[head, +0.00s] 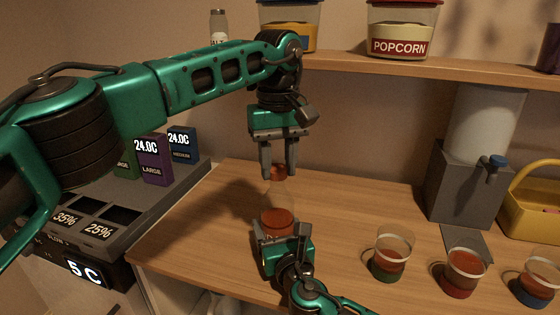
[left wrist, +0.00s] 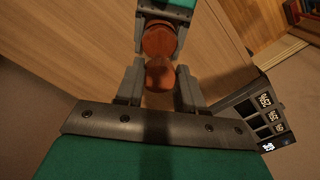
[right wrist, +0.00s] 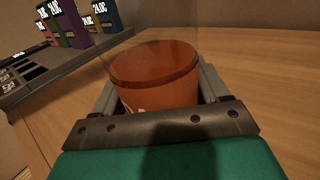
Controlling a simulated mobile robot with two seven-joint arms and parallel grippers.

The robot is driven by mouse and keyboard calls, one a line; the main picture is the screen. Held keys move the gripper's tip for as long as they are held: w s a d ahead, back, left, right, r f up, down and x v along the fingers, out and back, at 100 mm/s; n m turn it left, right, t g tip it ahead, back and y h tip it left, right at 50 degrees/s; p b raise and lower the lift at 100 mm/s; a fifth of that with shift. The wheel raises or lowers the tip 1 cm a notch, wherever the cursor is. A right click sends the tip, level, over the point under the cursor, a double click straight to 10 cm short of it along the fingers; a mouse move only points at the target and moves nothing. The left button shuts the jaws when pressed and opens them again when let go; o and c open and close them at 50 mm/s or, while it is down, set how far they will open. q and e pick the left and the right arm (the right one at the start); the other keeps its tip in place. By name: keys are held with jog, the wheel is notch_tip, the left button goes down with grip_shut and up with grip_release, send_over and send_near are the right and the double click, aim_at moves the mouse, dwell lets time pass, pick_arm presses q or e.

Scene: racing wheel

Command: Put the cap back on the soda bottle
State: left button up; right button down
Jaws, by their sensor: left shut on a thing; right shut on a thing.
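The soda bottle (head: 278,222) stands upright, clear at the top with orange-red soda low inside. My right gripper (head: 282,236) is shut around its lower part; the soda fills much of the right wrist view (right wrist: 155,78). My left gripper (head: 280,170) points down above the bottle, shut on the small orange-red cap (head: 278,171). The cap shows between the left fingers in the left wrist view (left wrist: 160,73), with the bottle's soda (left wrist: 159,39) beyond it. The cap is roughly over the bottle's clear neck; I cannot tell whether they touch.
Several cups of red drink, including one with a green base (head: 391,258), stand at the right of the wooden counter (head: 345,200). A grey dispenser (head: 465,185) and yellow basket (head: 530,210) stand behind them. A shelf (head: 400,66) runs above. A dark machine (head: 85,240) is at left.

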pick_arm(q)
jog(key=m, duration=0.3)
jog(key=shift+a+m, duration=0.1)
jog(key=shift+m, duration=0.3)
jog(key=m, duration=0.4)
jog(key=shift+a+m, duration=0.15)
jog(key=shift+m, duration=0.15)
jog(key=o, duration=1)
jog(key=shift+r, duration=0.1)
jog(key=shift+r, duration=2.15)
jog(key=shift+c, duration=0.2)
